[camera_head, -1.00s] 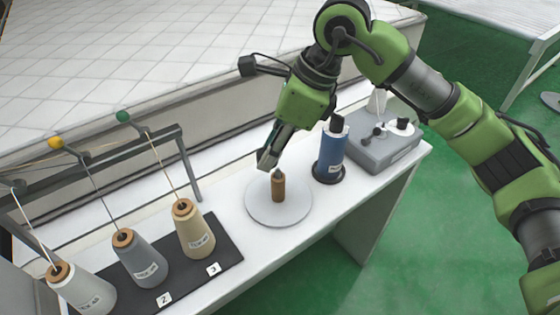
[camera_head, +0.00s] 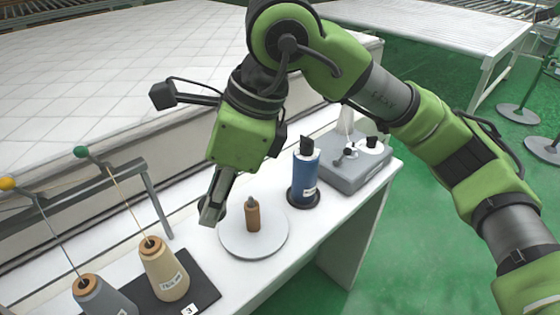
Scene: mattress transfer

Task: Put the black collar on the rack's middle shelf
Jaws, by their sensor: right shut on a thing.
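My right gripper (camera_head: 212,212) reaches down just left of the white round plate (camera_head: 262,246). Its fingers are shut on a dark piece (camera_head: 234,212), which looks like the black collar and is mostly hidden behind them. A small brown cylinder (camera_head: 253,217) with a grey tip stands upright on the plate, to the right of the fingers and apart from them. My left gripper is out of view. I see no rack with a middle shelf in this view.
At the left, thread cones stand on a black mat (camera_head: 204,291) under a thread frame (camera_head: 158,200). A large white quilted surface (camera_head: 100,100) lies behind.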

